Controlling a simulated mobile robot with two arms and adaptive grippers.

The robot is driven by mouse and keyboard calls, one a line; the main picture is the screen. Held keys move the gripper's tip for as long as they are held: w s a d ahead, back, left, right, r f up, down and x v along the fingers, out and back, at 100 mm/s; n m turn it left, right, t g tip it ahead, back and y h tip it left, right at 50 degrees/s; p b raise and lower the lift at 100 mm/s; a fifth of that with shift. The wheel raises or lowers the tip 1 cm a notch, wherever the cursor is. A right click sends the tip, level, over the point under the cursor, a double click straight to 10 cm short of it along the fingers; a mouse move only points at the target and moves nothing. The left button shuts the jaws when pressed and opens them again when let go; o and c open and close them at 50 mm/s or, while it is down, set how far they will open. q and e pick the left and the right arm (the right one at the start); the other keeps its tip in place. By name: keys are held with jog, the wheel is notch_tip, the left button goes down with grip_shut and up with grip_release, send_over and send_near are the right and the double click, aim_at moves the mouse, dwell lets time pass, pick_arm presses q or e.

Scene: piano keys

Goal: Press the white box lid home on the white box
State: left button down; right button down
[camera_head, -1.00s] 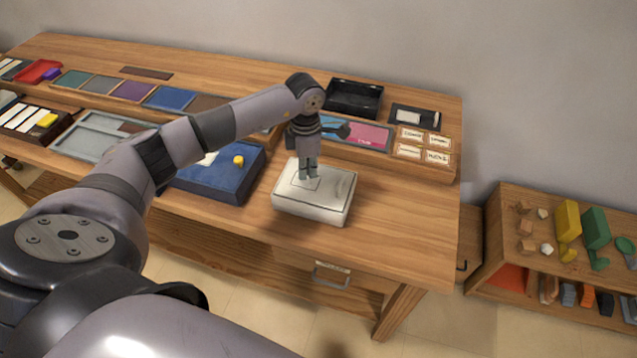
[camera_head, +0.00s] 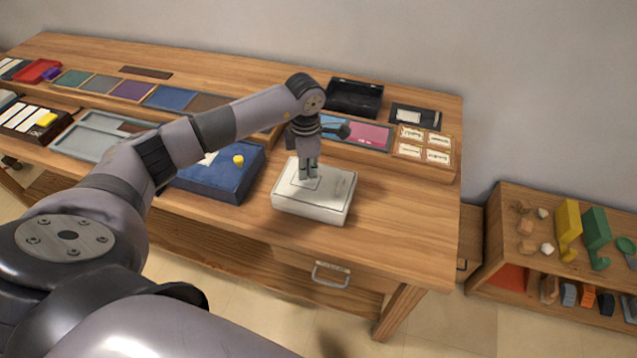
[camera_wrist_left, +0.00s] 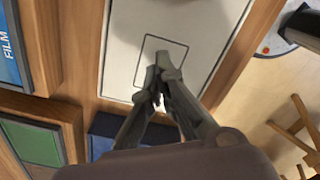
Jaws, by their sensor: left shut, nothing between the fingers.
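The white box (camera_head: 309,207) stands on the wooden desk, near its front edge. The white box lid (camera_head: 336,184) lies on top of it, and a thin dark rectangle outline shows on its surface. In the left wrist view the lid (camera_wrist_left: 205,50) fills the upper middle. My left gripper (camera_head: 308,178) points down at the lid with its fingers shut and nothing between them. Its fingertips (camera_wrist_left: 163,62) are over the outlined rectangle, at or very near the lid's surface; I cannot tell whether they touch. My right gripper is not in view.
A blue tray (camera_head: 225,184) with a yellow knob lies left of the box. A black open box (camera_head: 354,98) and a rack of labelled cards (camera_head: 424,147) stand behind. The desktop right of the box is clear. A low shelf (camera_head: 560,270) with blocks stands at the right.

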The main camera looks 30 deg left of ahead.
aim_at(308, 181)
pick_arm(q)
jog(key=shift+f+b, duration=0.65)
jog(key=shift+f, duration=0.25)
dwell(0.3)
jog(key=shift+r+p, duration=2.3)
jog(key=shift+r, duration=1.5)
